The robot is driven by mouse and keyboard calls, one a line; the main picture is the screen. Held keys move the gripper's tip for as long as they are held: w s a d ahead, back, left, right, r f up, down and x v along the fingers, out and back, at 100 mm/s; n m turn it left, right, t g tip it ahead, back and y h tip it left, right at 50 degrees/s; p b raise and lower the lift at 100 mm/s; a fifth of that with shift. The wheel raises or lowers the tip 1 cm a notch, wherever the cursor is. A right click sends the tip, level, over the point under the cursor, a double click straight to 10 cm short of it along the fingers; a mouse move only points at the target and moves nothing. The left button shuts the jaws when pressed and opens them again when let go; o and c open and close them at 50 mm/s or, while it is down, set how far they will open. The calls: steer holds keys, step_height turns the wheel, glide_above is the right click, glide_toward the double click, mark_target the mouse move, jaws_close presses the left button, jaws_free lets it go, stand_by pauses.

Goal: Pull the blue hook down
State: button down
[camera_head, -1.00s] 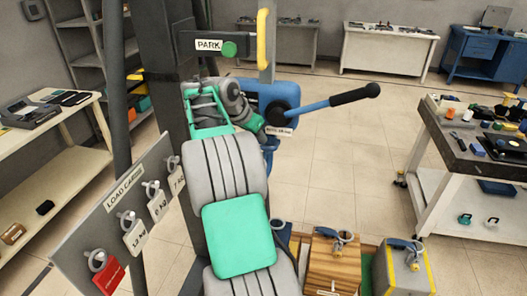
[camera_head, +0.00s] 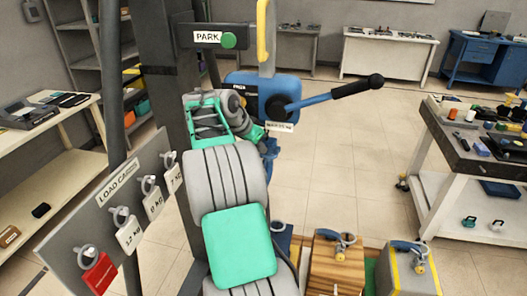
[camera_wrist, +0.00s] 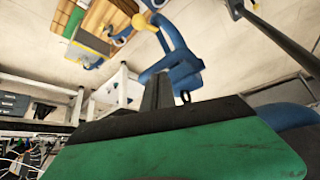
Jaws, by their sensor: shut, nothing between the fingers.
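The blue hook (camera_wrist: 172,45) shows in the wrist view, hanging beneath the blue hoist, with a small yellow part at its far end. In the head view only a bit of blue (camera_head: 270,148) shows below the hoist (camera_head: 262,92), mostly hidden by my arm. My gripper's dark fingers (camera_wrist: 158,92) are together and empty in the wrist view, right beside the hook's blue upper part. I cannot tell whether they touch it. In the head view my gripper is largely hidden behind the arm and the small white label.
The hoist's blue lever (camera_head: 335,95) with a black grip sticks out right. Below stand a wooden crate (camera_head: 335,268) and a grey, yellow-edged block (camera_head: 408,275), both with rings on top. A LOAD CARDS board (camera_head: 75,235) is at left, a tool bench (camera_head: 470,165) at right.

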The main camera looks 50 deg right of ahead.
steer(key=shift+f+b, duration=2.85)
steer(key=shift+f, duration=1)
steer(key=shift+s+a+r, duration=0.1)
steer(key=shift+a+r, duration=0.15)
steer(key=shift+r, duration=0.1)
steer(key=shift+s+a+r+p, duration=0.15)
steer(key=shift+s+a+r, duration=0.15)
steer(key=shift+a+r, duration=0.35)
steer(key=shift+s+a+r+p, duration=0.2)
steer(key=shift+s+a+r, duration=0.1)
steer(key=shift+a+r, duration=0.3)
steer(key=shift+s+a+r+p, duration=0.15)
steer(key=shift+s+a+r, duration=0.15)
steer(key=shift+a+r, duration=0.35)
steer(key=shift+a+f, duration=0.15)
